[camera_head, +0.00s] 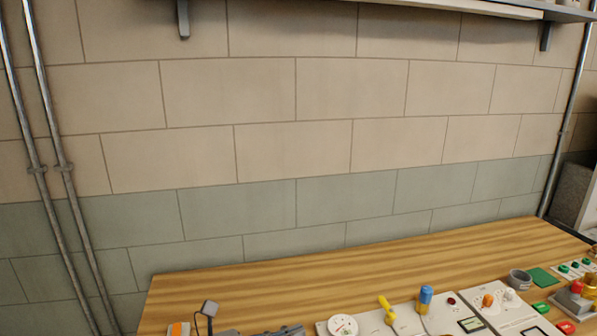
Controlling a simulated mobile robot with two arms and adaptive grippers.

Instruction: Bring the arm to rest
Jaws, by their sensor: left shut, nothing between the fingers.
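My left gripper (287,331) shows only in part at the bottom edge of the head view, low over the front left part of the wooden table (350,258). It is dark grey, shut and empty. Most of it and the rest of its arm are cut off by the frame. It is left of a pale panel (400,322), and I cannot tell whether it touches anything. My right gripper is not in view.
The panel carries a white round dial (343,326), a yellow lever (387,309) and a blue-and-orange handle (425,299). A grey cup (520,279) and green pad (543,277) stand to the right. The table's back strip is clear. A shelf (480,7) hangs above.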

